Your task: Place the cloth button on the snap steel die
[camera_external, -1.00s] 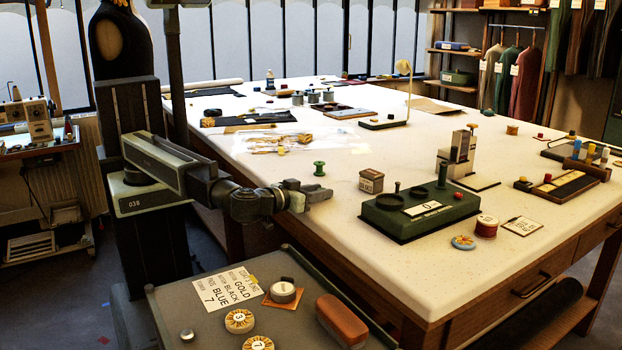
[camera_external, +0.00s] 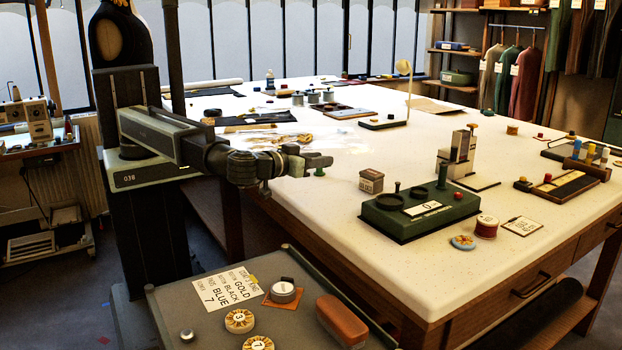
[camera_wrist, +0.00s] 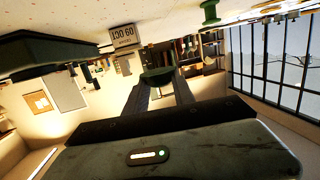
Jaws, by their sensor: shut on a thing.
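My gripper (camera_external: 318,161) is in the air near the table's left edge. In the wrist view, its fingers are shut on a dark green rounded piece (camera_wrist: 158,77), which looks like the cloth button. In the outside view the fingers mostly hide this piece. The dark green block (camera_external: 421,215) stands on the table to the right of my gripper and apart from it. It has round dark dies (camera_external: 389,202) and a white card on top. I cannot tell which round part is the snap steel die. The block also shows in the wrist view (camera_wrist: 50,50).
A green spool (camera_wrist: 209,13) stands on the table, partly behind my gripper in the outside view.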

